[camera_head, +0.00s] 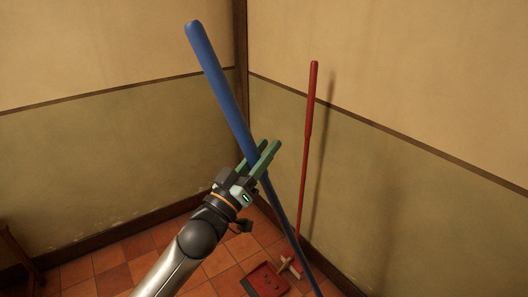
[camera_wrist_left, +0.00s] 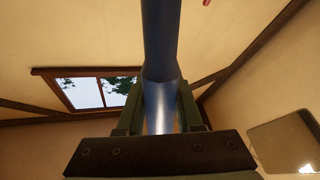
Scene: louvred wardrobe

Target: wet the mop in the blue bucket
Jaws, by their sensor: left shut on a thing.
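A long blue handle (camera_head: 222,85), presumably the mop's, stands tilted in the head view, its top leaning left. My left gripper (camera_head: 262,158) is shut on it partway along its length. In the left wrist view the blue handle (camera_wrist_left: 160,45) runs up between the green fingers of my left gripper (camera_wrist_left: 160,115). The handle's lower end runs out of the bottom of the head view, so the mop head is hidden. No blue bucket shows in either view. My right gripper is not in view.
A red-handled broom (camera_head: 308,130) stands upright near the right wall, with a red dustpan (camera_head: 266,281) on the tiled floor at its foot. Walls meet in a corner behind the handle. Dark wooden furniture (camera_head: 14,248) shows at the left edge. Tiled floor (camera_head: 112,262) left of my arm is clear.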

